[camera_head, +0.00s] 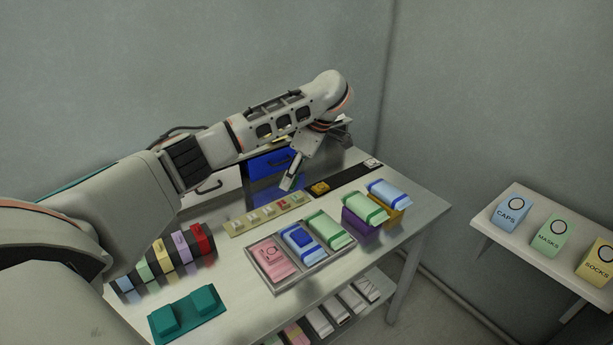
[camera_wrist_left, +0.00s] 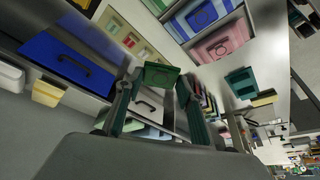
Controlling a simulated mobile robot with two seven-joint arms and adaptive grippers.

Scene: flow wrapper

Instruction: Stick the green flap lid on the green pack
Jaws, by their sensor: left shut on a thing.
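My left gripper (camera_head: 292,174) points down above the back of the table. In the left wrist view it is shut on the green flap lid (camera_wrist_left: 160,77), a small dark green piece between the fingertips. The lid cannot be made out in the head view. The green pack (camera_head: 326,231) lies in the right compartment of a grey tray (camera_head: 284,287), with no lid seen on its top. The gripper is behind the tray, apart from the pack. My right gripper is not in view.
The tray also holds a pink pack (camera_head: 272,259) and a blue pack (camera_head: 302,243), both with lids. A purple bin (camera_head: 360,225) with another green pack stands to the right. A yellow strip (camera_head: 240,230) with small pieces lies behind the tray. A teal fixture (camera_head: 188,315) sits front left.

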